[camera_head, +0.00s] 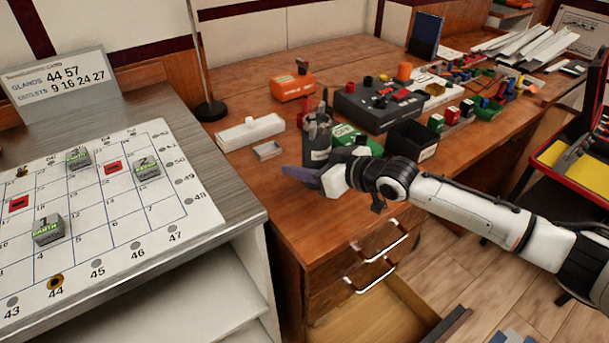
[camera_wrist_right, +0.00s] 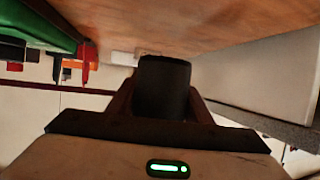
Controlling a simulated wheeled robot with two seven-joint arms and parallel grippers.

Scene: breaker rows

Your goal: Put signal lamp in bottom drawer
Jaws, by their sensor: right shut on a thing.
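My right gripper (camera_head: 302,178) is above the front left part of the wooden desk. In the right wrist view its fingers are shut on a dark, upright-sided cylinder (camera_wrist_right: 163,88), which I take to be the signal lamp; no label or lens shows. In the head view the gripper hides most of it. The bottom drawer (camera_head: 372,312) is pulled out below, right of the desk's front left corner, and its pale wooden floor shows bare. The drawers above it, with metal handles (camera_head: 380,240), are shut. My left gripper is not in view.
A grey tool pot (camera_head: 317,140) stands just behind the gripper. A green bin (camera_head: 352,140), a black bin (camera_head: 412,143) and a dark control box (camera_head: 378,104) lie beyond. A metal-topped cabinet (camera_head: 200,130) with a numbered board (camera_head: 110,205) is at left.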

